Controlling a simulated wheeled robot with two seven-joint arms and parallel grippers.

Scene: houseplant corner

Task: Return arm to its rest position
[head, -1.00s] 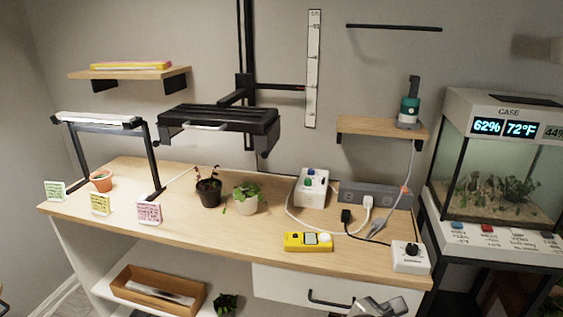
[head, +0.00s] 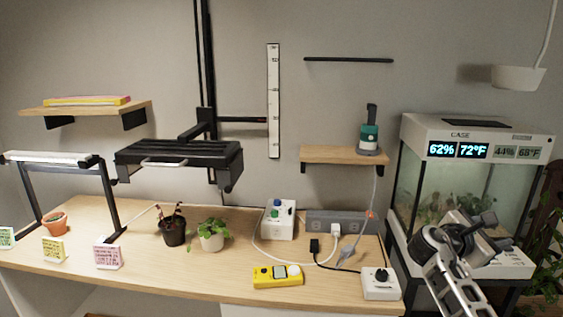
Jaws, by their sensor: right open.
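My right arm comes in from the lower right, and its gripper (head: 497,232) is raised in front of the lower part of the glass case (head: 478,130). The jaws are open, with nothing seen between them. The gripper is to the right of the wooden bench (head: 215,275) and apart from the things on it. It hides part of the case's front and its lower ledge. My left gripper is not in view.
The bench holds a dark pot (head: 174,232), a white pot (head: 212,240), a yellow meter (head: 278,277), a power strip (head: 350,222) and a white knob box (head: 381,284). A shelf (head: 343,155) bears a green-topped device (head: 370,135). A white lamp (head: 518,78) hangs upper right.

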